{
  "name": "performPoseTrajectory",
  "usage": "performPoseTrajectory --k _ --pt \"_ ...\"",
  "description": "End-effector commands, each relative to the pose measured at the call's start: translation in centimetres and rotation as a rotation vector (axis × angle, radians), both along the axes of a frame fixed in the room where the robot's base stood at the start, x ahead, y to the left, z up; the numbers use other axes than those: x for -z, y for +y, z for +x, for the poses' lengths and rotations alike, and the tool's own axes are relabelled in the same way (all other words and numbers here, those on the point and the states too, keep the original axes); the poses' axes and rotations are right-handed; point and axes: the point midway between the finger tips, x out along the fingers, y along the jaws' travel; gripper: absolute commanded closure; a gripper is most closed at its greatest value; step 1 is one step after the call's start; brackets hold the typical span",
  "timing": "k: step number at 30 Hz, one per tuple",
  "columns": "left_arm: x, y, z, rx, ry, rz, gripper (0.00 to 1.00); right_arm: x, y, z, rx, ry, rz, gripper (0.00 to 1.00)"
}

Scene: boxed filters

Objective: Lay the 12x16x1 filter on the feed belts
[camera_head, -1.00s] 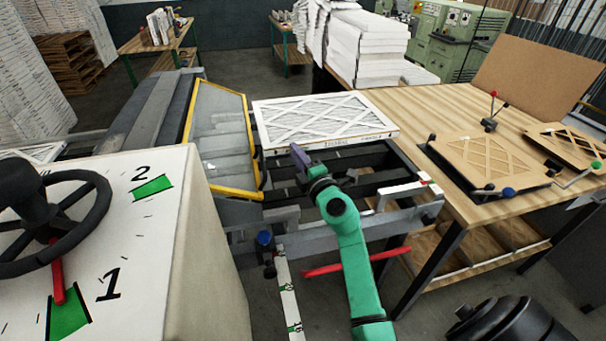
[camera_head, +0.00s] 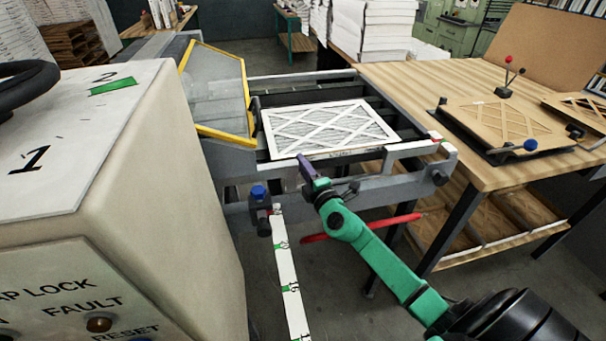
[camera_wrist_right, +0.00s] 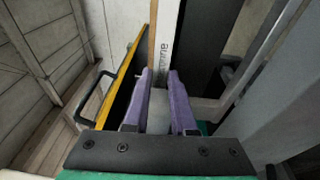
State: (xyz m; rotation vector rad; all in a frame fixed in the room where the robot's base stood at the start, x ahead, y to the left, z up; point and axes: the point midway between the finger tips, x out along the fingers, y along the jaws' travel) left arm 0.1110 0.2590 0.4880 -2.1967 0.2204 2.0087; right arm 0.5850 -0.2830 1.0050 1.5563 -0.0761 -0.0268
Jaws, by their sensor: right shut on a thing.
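The white-framed pleated filter (camera_head: 328,129) lies flat over the dark feed belts (camera_head: 300,92), between the yellow-edged guard and the wooden table. I cannot tell whether its whole underside touches the belts. My right gripper (camera_head: 303,163), with purple fingers, is at the filter's near edge. In the right wrist view the fingers (camera_wrist_right: 160,75) are closed about the filter's white printed frame (camera_wrist_right: 166,40). The size print is too small to read. My left gripper is not in view.
A clear guard with a yellow frame (camera_head: 247,92) stands left of the belts. A grey rail (camera_head: 390,182) runs along the near side. A wooden table (camera_head: 420,84) with a brown fixture (camera_head: 505,125) is at right. A control cabinet (camera_head: 150,190) fills the left.

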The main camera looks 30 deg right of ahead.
Motion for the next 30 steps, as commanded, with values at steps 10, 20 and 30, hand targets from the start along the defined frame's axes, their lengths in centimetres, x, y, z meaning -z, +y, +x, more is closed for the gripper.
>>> performPoseTrajectory --k 10,20,30 --pt "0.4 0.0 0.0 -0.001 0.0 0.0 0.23 0.2 0.0 0.0 0.001 -0.002 0.0 1.0" --pt "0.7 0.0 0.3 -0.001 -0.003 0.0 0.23 0.5 0.0 0.0 0.001 -0.001 0.001 0.46" --pt "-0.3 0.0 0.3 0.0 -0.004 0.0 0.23 -0.5 0.0 0.0 0.001 -0.001 -0.001 0.46"
